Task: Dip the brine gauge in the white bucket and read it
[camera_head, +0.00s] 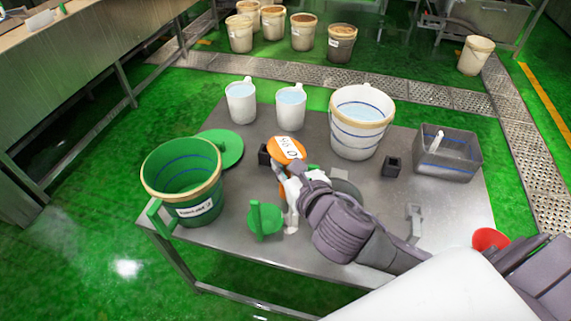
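The white bucket (358,137), with a tan rim and blue bands, holds pale blue liquid at the back of the table. An orange round-headed device with a white marked label (287,149), which looks like the brine gauge, is at mid-table, left of the bucket and apart from it. Its marking is too small to read surely. My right gripper (286,188) is right at the device, and more orange shows beside its fingers. The wrist hides the contact, so I cannot tell whether it is gripped. My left gripper is not in view.
A green bucket (192,211) stands at the table's left, by a green disc (223,148). Two white jugs (241,103) (291,110) stand at the back. Black blocks (391,166) (264,155), a grey bin (447,160) and a green scoop-like item (265,220) are also there.

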